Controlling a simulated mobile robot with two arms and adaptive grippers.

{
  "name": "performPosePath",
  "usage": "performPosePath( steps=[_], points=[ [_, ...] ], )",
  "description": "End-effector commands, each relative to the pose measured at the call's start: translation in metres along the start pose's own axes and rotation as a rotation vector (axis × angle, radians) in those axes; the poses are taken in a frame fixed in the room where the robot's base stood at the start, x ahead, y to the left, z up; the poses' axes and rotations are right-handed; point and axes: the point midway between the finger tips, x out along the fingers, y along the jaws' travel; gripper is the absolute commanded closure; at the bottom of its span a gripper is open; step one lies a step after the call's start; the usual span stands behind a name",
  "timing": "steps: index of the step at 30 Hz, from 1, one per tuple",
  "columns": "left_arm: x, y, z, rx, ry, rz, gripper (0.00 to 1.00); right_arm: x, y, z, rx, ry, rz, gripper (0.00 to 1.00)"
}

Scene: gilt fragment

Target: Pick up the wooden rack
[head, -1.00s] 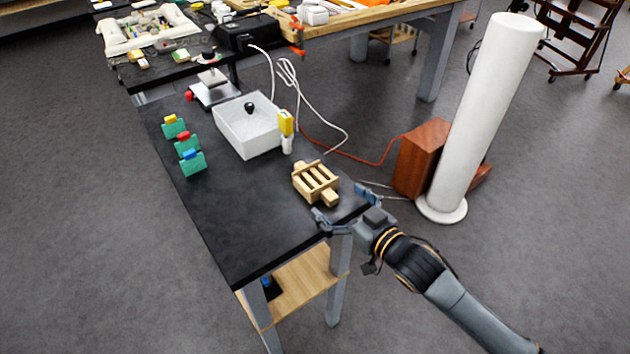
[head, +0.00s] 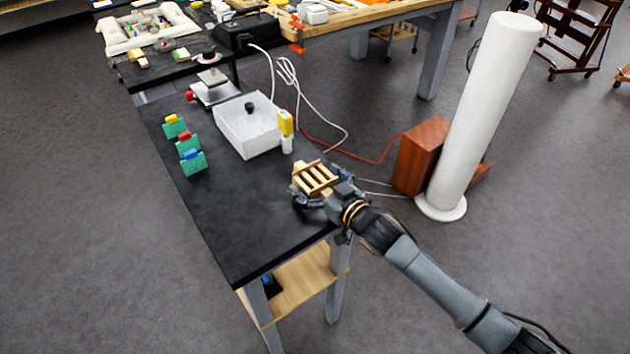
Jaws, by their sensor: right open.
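The wooden rack (head: 317,178) is a small pale slatted block on the black table, near its right edge. My right gripper (head: 322,184) comes in from the lower right and is around the rack, one finger on its left side and one on its right. The jaws are open; I cannot tell whether the fingers touch the wood. The near end of the rack is partly hidden by the gripper. My left gripper is not in view.
A white box (head: 247,125) with a black knob and a yellow-and-white bottle (head: 287,130) stand behind the rack. Several green clips (head: 189,145) stand on the left. The table's front part (head: 245,240) is clear. A white column (head: 485,115) stands on the floor at right.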

Motion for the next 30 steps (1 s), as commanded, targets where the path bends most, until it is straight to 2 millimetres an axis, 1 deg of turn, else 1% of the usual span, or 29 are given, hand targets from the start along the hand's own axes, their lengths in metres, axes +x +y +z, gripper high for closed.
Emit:
performPosePath(
  steps=[1, 3, 5, 6, 9, 20, 23, 26, 28, 30],
  points=[
    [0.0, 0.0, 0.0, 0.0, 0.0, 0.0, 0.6, 0.0, 0.0, 0.0, 0.0, 0.0, 0.0, 0.06],
    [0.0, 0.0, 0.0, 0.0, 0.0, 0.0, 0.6, 0.0, 0.0, 0.0, 0.0, 0.0, 0.0, 0.2],
    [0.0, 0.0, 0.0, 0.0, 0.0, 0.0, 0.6, 0.0, 0.0, 0.0, 0.0, 0.0, 0.0, 0.33],
    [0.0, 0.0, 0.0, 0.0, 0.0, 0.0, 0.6, 0.0, 0.0, 0.0, 0.0, 0.0, 0.0, 0.41],
    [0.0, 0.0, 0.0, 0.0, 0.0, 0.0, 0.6, 0.0, 0.0, 0.0, 0.0, -0.001, 0.0, 0.58],
    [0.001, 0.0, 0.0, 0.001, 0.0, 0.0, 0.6, -0.001, 0.0, -0.003, 0.0, 0.001, 0.0, 0.58],
    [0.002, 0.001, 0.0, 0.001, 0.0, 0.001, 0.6, -0.002, 0.0, -0.011, -0.001, 0.003, 0.0, 0.58],
    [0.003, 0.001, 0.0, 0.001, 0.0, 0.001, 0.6, -0.003, 0.0, -0.023, 0.0, 0.004, 0.0, 0.58],
    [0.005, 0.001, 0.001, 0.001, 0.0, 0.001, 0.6, -0.005, 0.0, -0.034, -0.002, 0.005, -0.001, 0.58],
    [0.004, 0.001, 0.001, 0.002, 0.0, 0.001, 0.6, -0.004, -0.012, -0.044, 0.002, 0.005, -0.003, 0.58]
  ],
)
